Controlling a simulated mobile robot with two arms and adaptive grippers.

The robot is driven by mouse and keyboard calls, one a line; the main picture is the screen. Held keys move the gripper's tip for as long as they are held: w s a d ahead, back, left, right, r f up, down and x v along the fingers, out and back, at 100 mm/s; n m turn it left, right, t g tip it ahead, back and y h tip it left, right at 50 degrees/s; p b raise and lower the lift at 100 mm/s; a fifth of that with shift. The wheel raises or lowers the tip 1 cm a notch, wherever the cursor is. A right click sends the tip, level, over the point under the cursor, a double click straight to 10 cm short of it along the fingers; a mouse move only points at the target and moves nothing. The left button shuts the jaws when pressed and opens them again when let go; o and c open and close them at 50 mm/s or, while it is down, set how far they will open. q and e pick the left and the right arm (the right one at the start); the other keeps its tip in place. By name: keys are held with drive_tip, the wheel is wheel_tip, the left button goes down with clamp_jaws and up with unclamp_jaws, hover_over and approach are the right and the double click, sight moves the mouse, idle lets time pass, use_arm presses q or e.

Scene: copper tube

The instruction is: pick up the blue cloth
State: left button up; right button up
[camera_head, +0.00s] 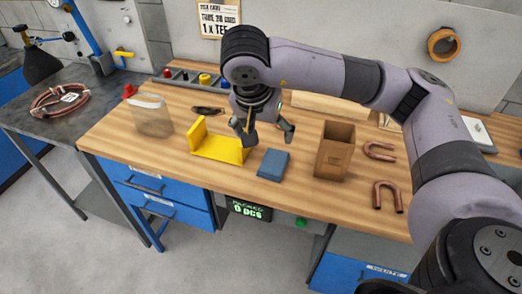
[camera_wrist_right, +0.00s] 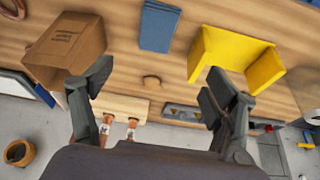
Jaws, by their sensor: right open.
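The blue cloth (camera_head: 273,164) is a flat folded rectangle lying on the wooden workbench, between a yellow angled holder and a cardboard box. It also shows at the top of the right wrist view (camera_wrist_right: 158,25). My right gripper (camera_head: 267,137) is above the bench, just behind the cloth in the head view. It is open and empty, with its two fingers spread apart in the right wrist view (camera_wrist_right: 158,95). The cloth lies beyond the fingertips there, apart from them. My left gripper is not in view.
The yellow holder (camera_head: 222,151) stands left of the cloth and the open cardboard box (camera_head: 334,152) right of it. Copper U-tubes (camera_head: 387,195) lie farther right. A clear container (camera_head: 152,115) stands at the left. The bench strip in front of the cloth is clear.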

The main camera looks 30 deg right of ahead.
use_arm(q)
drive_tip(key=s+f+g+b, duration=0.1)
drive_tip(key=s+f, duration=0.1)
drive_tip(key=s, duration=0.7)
use_arm(e)
approach(274, 161)
drive_tip(key=shift+s+f+b, duration=0.35)
drive_tip(key=shift+f+b, duration=0.15)
drive_tip(key=shift+f, duration=0.25)
drive_tip(key=shift+x, duration=0.85)
drive_tip(key=shift+w+d+f, duration=0.1)
drive_tip(key=shift+d+f, duration=0.05)
drive_tip(key=shift+d, duration=0.05)
drive_tip(key=p+x, duration=0.1)
drive_tip(key=x, duration=0.1)
drive_tip(key=p+x, duration=0.1)
drive_tip(key=x, duration=0.2)
drive_tip(key=shift+w, duration=0.35)
drive_tip(key=shift+w+d+f, duration=0.1)
drive_tip(key=shift+f, duration=0.05)
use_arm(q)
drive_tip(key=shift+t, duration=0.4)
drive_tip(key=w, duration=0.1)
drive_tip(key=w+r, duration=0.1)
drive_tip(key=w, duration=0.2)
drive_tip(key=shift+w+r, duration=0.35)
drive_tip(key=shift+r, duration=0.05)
